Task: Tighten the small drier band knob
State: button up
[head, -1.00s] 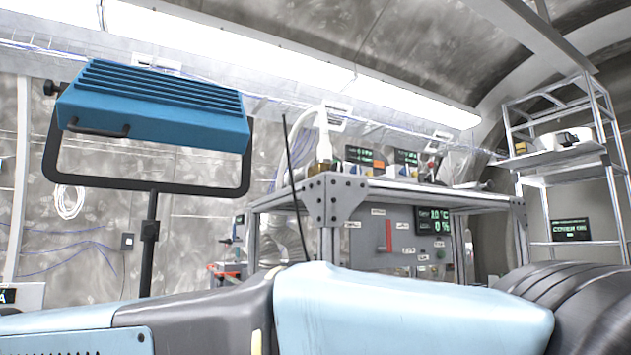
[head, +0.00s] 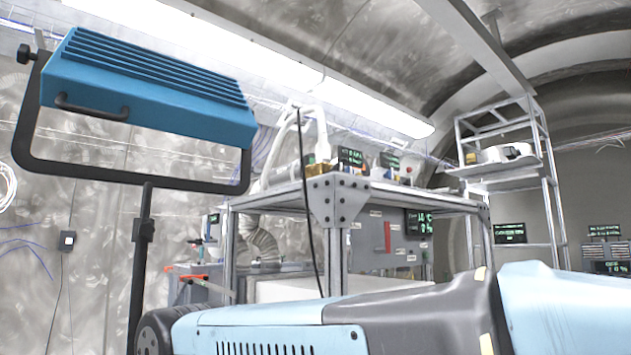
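I cannot make out the small drier band knob in the head view. A grey metal workbench (head: 340,200) stands in the middle, with white hoses, brass fittings and small green-text displays on top. Below its top is a grey panel (head: 372,246) with a red vertical bar, small labels and a display (head: 418,222); details on it are too small to tell. My blue and black arm crosses the bottom of the view and hides the bench's lower part. My gripper is not in view.
A blue lamp (head: 150,95) on a black stand (head: 143,230) is close on the left. A metal shelf rack (head: 510,170) stands at the right, with displays (head: 605,250) beyond it. A ribbed duct (head: 262,245) and red-handled items (head: 188,275) lie behind the lamp stand.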

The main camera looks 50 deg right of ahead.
aim_at(338, 166)
jog(key=u, duration=0.8)
jog(key=i, duration=0.1)
jog(key=z, duration=1.85)
jog(key=k, duration=0.5)
jog(key=z, duration=0.45)
jog(key=i, duration=0.5)
